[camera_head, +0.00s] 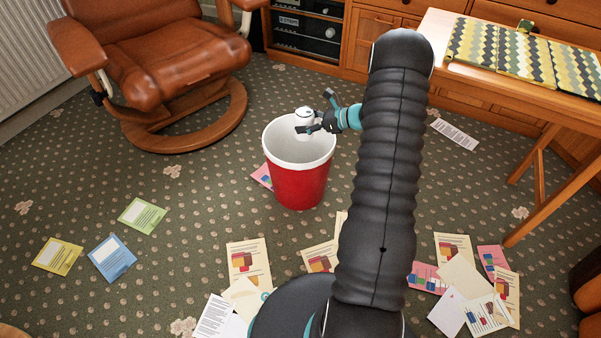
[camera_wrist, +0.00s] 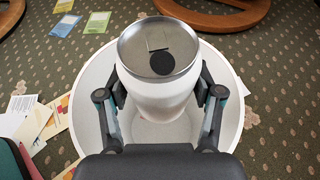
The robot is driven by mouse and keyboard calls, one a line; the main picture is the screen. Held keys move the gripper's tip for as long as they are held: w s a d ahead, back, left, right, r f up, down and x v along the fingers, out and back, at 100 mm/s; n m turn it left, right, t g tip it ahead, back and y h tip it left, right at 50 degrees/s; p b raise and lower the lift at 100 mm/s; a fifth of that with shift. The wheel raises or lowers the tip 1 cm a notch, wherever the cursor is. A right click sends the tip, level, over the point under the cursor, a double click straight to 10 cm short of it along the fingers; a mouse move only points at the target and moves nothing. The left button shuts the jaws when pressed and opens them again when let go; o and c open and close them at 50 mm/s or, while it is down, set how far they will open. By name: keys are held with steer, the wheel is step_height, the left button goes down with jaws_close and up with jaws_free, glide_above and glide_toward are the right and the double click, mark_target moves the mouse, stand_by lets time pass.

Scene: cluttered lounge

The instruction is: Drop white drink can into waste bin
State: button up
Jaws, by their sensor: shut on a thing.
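A white drink can (camera_head: 304,117) with a silver top is in my gripper (camera_head: 318,121), at the mouth of the waste bin. The can also shows in the wrist view (camera_wrist: 158,88), upright, with the two fingers of my gripper (camera_wrist: 160,98) closed on its sides. The waste bin (camera_head: 299,187) is red outside with a white rim and inside, and stands on the carpet. In the wrist view the bin's white rim (camera_wrist: 236,110) surrounds the can on the sides and below it. The bin's floor is mostly hidden by the can and gripper.
A brown leather armchair (camera_head: 160,65) stands behind left of the bin. A wooden table (camera_head: 515,82) with patterned panels is at the right, before a wooden cabinet (camera_head: 371,38). Several papers and leaflets (camera_head: 249,262) lie on the carpet. Clear carpet lies left of the bin.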

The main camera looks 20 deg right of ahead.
steer(key=shift+f, duration=0.8)
steer(key=o, duration=1)
steer(key=shift+o, duration=0.2)
steer(key=v, duration=1.2)
